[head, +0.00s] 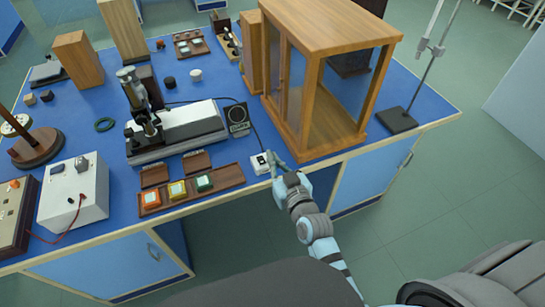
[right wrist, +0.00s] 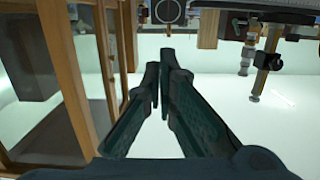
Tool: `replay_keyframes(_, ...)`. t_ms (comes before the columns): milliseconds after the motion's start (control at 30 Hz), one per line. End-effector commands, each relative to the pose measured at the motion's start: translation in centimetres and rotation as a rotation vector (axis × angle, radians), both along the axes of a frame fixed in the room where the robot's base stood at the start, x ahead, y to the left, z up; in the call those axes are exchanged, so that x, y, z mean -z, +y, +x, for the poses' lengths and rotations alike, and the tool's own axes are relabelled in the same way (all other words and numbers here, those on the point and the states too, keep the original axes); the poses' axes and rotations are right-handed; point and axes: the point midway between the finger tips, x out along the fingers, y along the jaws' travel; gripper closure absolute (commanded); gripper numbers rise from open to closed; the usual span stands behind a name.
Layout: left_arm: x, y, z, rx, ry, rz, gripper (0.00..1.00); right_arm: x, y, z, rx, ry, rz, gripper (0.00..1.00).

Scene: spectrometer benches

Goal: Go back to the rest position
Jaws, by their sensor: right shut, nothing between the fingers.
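My right gripper (head: 272,160) is at the front edge of the blue bench, with its arm reaching up from the lower right. Its fingertips are beside a small white switch box (head: 259,164); I cannot tell whether they touch it. In the right wrist view my right gripper (right wrist: 162,72) has its two dark fingers together with nothing between them. My left gripper is not in view.
A wooden glass-sided cabinet (head: 312,110) stands just behind and right of the gripper. A tray with coloured buttons (head: 190,193) lies left of it. An instrument with a white base (head: 190,122) stands behind.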

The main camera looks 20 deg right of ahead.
Motion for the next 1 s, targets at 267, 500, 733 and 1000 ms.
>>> replay_keyframes(267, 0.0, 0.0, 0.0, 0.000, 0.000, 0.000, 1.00, 0.1, 0.0, 0.0, -0.001, 0.003, 0.000, 1.00)
replay_keyframes(500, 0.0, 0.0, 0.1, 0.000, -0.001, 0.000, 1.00, 4.9, -0.8, -6.9, -0.097, 0.343, -0.053, 1.00)
replay_keyframes(733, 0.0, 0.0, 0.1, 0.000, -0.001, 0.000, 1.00, 8.4, -4.0, -17.7, -0.074, 0.773, -0.116, 1.00)
replay_keyframes(1000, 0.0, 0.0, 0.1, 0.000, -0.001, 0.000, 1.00, 8.1, -7.9, -28.3, 0.054, 1.120, -0.165, 1.00)
